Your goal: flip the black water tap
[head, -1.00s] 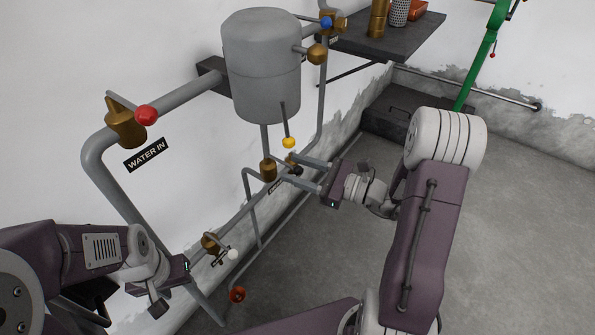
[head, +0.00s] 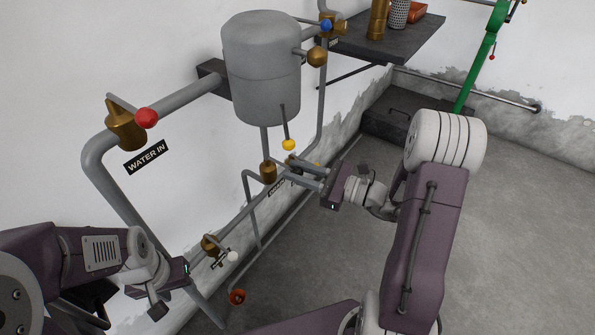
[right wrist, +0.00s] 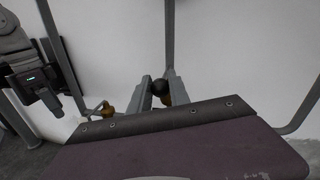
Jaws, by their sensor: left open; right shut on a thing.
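The black water tap's knob shows in the right wrist view (right wrist: 160,88) between the two grey fingers. In the head view it is mostly hidden by the fingers, low on the pipework below the grey tank. My right gripper (head: 300,174) is shut on this knob, with its fingers reaching in from the right; it also shows in the right wrist view (right wrist: 158,92). My left gripper (head: 180,272) is at the lower left, left of the white-knobbed tap and apart from the black one. Its fingers are hardly visible in the head view.
The grey tank (head: 262,70) hangs on the wall above. Other taps have red (head: 146,118), yellow (head: 288,145), white (head: 233,257) and blue (head: 326,26) knobs. A dark shelf (head: 395,45) is at the back. Floor at right is clear.

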